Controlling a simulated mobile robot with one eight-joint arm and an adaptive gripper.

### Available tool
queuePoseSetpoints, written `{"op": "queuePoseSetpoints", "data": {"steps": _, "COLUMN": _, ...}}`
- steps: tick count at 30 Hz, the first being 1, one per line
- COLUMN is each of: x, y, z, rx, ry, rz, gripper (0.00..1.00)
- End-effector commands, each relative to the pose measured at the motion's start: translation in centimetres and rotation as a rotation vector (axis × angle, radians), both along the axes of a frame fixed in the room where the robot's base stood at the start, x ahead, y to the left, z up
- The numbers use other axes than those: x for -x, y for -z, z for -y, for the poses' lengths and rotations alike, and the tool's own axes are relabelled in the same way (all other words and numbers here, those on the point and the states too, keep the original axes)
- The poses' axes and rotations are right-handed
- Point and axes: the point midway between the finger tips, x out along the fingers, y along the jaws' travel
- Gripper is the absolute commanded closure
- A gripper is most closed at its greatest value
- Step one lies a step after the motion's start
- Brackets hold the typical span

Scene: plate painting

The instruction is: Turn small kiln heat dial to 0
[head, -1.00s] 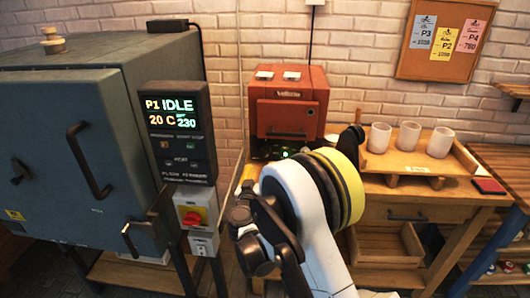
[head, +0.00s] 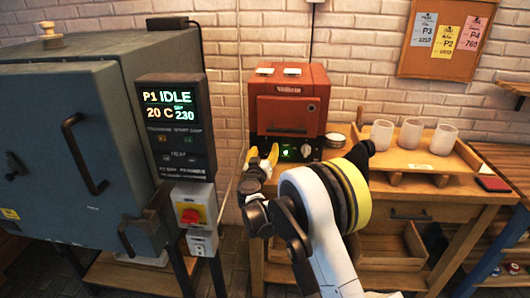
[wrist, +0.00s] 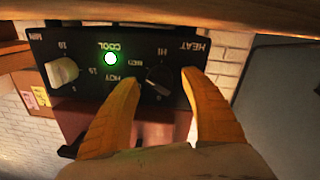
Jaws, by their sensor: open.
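The small kiln (head: 290,105) is a red box on the wooden bench, with a dark control panel along its lower front. In the wrist view the panel (wrist: 95,45) appears upside down. Its black heat dial (wrist: 158,80) is near the HEAT label, with a green light (wrist: 110,58) and a pale knob (wrist: 62,72) to the left. My gripper (head: 264,156) is at the panel's left end in the head view. In the wrist view its yellow fingers (wrist: 160,78) are open, one on each side of the dial. Contact cannot be told. The dial's exact setting is unclear.
A large grey-blue kiln (head: 60,150) with a display (head: 170,106) reading IDLE stands on the left. Pale cups (head: 410,134) stand on a wooden tray right of the small kiln. A small round stack (head: 335,140) sits close to the kiln's right side.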

Motion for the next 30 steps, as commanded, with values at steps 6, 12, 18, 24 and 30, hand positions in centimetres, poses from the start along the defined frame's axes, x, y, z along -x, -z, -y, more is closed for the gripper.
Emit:
{"op": "queuePoseSetpoints", "data": {"steps": 6, "x": 0.03, "y": -0.01, "z": 0.01, "rx": 0.000, "ry": 0.000, "rz": 0.000, "gripper": 0.82}}
{"op": "queuePoseSetpoints", "data": {"steps": 12, "x": 0.05, "y": -0.01, "z": -0.01, "rx": 0.001, "ry": 0.000, "rz": 0.000, "gripper": 1.00}}
{"op": "queuePoseSetpoints", "data": {"steps": 18, "x": 0.05, "y": 0.01, "z": -0.02, "rx": 0.028, "ry": -0.001, "rz": -0.001, "gripper": 1.00}}
{"op": "queuePoseSetpoints", "data": {"steps": 24, "x": 0.05, "y": 0.04, "z": -0.05, "rx": 0.124, "ry": -0.001, "rz": -0.004, "gripper": 1.00}}
{"op": "queuePoseSetpoints", "data": {"steps": 30, "x": 0.06, "y": 0.08, "z": -0.06, "rx": 0.287, "ry": -0.001, "rz": -0.009, "gripper": 1.00}}
